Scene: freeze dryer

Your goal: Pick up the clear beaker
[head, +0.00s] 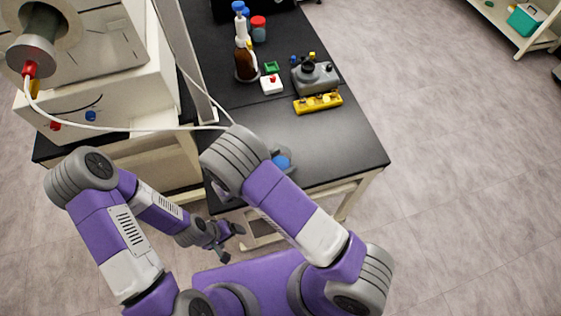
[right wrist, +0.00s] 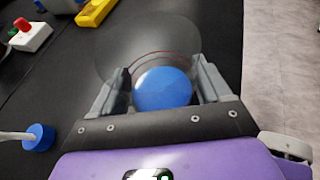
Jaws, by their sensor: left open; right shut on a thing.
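The clear beaker (right wrist: 125,35) is see-through and rounded, with a blue round part (right wrist: 162,88) facing the camera in the right wrist view. My right gripper (right wrist: 163,76) is shut on it, one finger on each side of the blue part. In the head view my right arm hides most of this; a blue patch (head: 282,162) shows beside the arm over the near end of the black bench. Whether the beaker touches the bench is not clear. My left gripper (head: 231,243) is open and empty, low beside the bench's near end.
The black bench (head: 345,150) holds a yellow rack (head: 318,102), a grey device (head: 315,77), a white box with a red knob (head: 271,85) and a brown bottle (head: 246,65). The freeze dryer (head: 150,100) stands at left, its white tube crossing to my right arm.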

